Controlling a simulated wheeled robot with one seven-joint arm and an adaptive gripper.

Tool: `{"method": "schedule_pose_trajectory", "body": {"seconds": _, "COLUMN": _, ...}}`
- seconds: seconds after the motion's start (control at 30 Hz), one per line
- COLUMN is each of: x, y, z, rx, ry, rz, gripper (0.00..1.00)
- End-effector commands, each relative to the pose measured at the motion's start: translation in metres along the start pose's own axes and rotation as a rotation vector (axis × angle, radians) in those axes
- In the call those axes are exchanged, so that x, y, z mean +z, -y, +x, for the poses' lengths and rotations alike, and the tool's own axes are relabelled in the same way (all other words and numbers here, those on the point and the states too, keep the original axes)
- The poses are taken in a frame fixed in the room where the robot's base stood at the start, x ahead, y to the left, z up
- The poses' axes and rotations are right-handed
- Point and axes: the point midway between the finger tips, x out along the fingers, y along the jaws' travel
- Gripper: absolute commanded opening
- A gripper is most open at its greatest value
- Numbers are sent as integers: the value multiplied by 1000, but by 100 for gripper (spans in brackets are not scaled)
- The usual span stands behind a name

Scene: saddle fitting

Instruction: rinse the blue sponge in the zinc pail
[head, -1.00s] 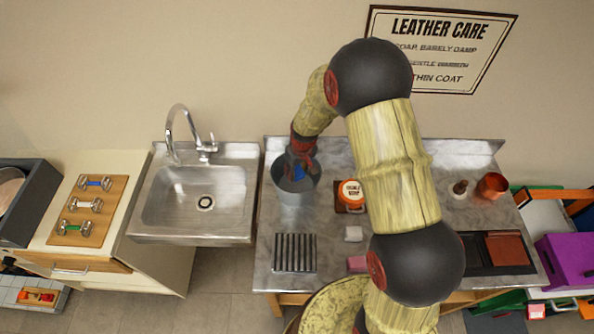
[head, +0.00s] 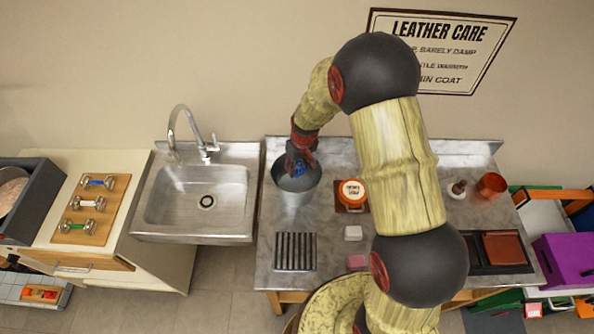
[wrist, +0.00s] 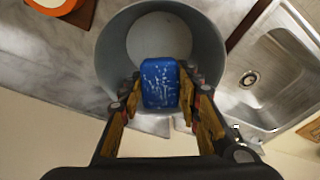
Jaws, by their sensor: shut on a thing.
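The zinc pail (head: 295,205) stands on the grey counter, just right of the sink, and its round opening fills the upper middle of the wrist view (wrist: 112,62). The blue sponge (wrist: 160,82) has whitish flecks on its face. My gripper (wrist: 160,92) is shut on the sponge, with a finger on each side of it. In the head view my gripper (head: 299,164) is at the pail's mouth, and only a bit of the blue sponge (head: 299,170) shows. How deep the sponge sits in the pail I cannot tell.
A metal sink (head: 195,200) with a tap is left of the pail. White and pink blocks lie nearby.

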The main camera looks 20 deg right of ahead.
Motion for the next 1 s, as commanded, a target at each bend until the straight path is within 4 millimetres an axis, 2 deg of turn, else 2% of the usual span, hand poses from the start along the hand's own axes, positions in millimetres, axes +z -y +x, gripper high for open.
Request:
{"method": "schedule_pose_trajectory", "body": {"seconds": 0.53, "x": -8, "y": 0, "z": -40, "rx": 0, "ry": -1, "rz": 0, "gripper": 13}}
{"method": "schedule_pose_trajectory", "body": {"seconds": 1.0, "x": -8, "y": 0, "z": -42, "rx": 0, "ry": -1, "rz": 0, "gripper": 13}}
